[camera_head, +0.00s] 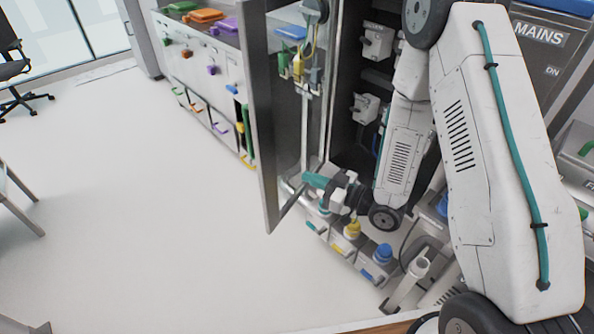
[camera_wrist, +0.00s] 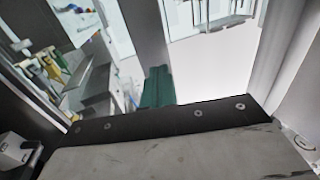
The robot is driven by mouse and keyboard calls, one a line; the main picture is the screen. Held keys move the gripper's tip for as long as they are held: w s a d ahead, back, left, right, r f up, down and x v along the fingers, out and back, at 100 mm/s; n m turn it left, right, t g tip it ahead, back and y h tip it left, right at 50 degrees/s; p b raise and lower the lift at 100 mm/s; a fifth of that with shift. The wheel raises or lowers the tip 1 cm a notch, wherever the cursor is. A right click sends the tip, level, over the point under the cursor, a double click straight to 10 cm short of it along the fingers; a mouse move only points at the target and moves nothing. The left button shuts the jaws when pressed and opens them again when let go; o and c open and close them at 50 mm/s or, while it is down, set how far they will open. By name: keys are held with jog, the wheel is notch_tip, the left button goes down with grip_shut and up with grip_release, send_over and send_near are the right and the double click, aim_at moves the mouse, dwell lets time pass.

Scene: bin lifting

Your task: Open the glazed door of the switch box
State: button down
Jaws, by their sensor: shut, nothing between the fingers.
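The glazed door (camera_head: 258,120) of the switch box stands swung well out from the dark box, with its grey frame edge towards the left. Through and beside its pane I see a pale upright and pipework. The open switch box (camera_head: 348,75) shows its dark inside with white switch units. My gripper (camera_head: 314,181) has teal fingers and is low down, near the door's lower part, on the side towards the box. Whether it touches the door I cannot tell. In the wrist view the teal fingers (camera_wrist: 157,86) are together, with nothing between them.
Several small units with coloured caps (camera_head: 375,264) stand on the floor below my gripper. A grey cabinet (camera_head: 560,50) marked MAINS is at the right. A low bench (camera_head: 205,60) with coloured handles runs behind the door.

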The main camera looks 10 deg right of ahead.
aim_at(263, 158)
jog(key=x, duration=1.2)
jog(key=shift+w+a, duration=0.2)
jog(key=shift+a, duration=0.15)
